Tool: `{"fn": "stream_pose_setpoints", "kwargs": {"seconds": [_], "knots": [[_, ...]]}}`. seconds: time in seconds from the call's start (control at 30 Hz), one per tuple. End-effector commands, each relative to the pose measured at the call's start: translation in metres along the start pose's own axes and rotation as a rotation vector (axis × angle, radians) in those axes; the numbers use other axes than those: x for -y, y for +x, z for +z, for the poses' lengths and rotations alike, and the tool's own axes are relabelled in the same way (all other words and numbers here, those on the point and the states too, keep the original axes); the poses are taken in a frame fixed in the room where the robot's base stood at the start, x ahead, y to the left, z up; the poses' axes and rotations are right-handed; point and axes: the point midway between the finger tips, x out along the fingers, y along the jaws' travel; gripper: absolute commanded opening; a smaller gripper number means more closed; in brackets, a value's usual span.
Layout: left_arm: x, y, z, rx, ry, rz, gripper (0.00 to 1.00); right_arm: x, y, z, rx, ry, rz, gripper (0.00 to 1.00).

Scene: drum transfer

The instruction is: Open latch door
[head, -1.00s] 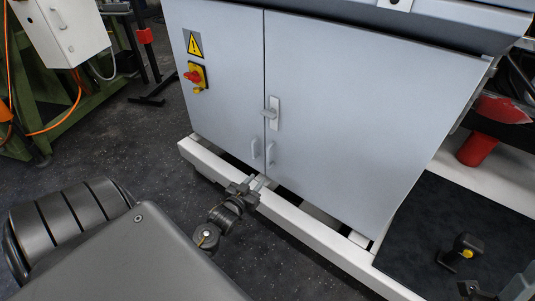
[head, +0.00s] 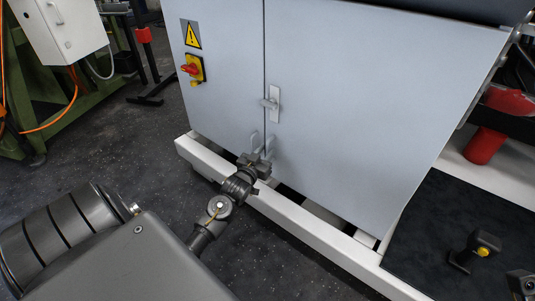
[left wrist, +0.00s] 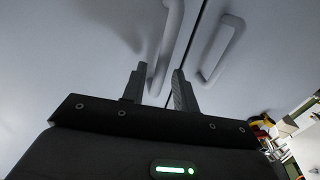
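The grey cabinet has two closed door panels, a left one (head: 222,90) and a right one (head: 370,110), with a narrow seam between them. A latch handle on a plate (head: 274,103) sits on the right door beside the seam. Two pull handles (head: 255,139) are lower down, one each side of the seam. My left gripper (head: 257,158) is at their lower ends and partly hides them. In the left wrist view its fingers (left wrist: 157,78) are apart, with one pull handle (left wrist: 169,40) between them and small gaps visible. The other handle (left wrist: 222,48) is outside the fingers.
A white base beam (head: 290,228) runs along the cabinet's foot. A red and yellow switch (head: 192,69) is on the left door. A dark mat (head: 440,210) with a black and yellow object (head: 478,250) is at right. Dark floor is free at left.

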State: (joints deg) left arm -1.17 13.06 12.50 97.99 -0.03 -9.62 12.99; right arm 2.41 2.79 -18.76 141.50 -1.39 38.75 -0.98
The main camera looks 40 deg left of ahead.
Motion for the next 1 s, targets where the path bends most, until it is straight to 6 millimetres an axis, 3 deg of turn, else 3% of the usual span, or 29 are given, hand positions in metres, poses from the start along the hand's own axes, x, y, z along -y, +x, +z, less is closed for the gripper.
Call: {"fn": "stream_pose_setpoints", "kwargs": {"seconds": [0.2, 0.47, 0.73, 1.0], "knots": [[0.0, 0.017, 0.001, 0.001, 0.0, 0.0, 0.29, 0.004, 0.002, 0.0, -0.021, 0.013, -0.009, 0.36], [0.0, 0.018, 0.0, 0.002, 0.0, 0.0, 0.29, 0.004, 0.003, 0.0, -0.021, 0.015, -0.01, 0.36], [0.0, 0.018, 0.0, 0.001, 0.0, 0.0, 0.0, 0.004, 0.003, 0.0, -0.021, 0.015, -0.01, 0.36], [-0.001, 0.017, 0.0, 0.001, 0.0, 0.0, 0.0, 0.004, 0.004, 0.0, -0.022, 0.015, -0.009, 0.36]]}}
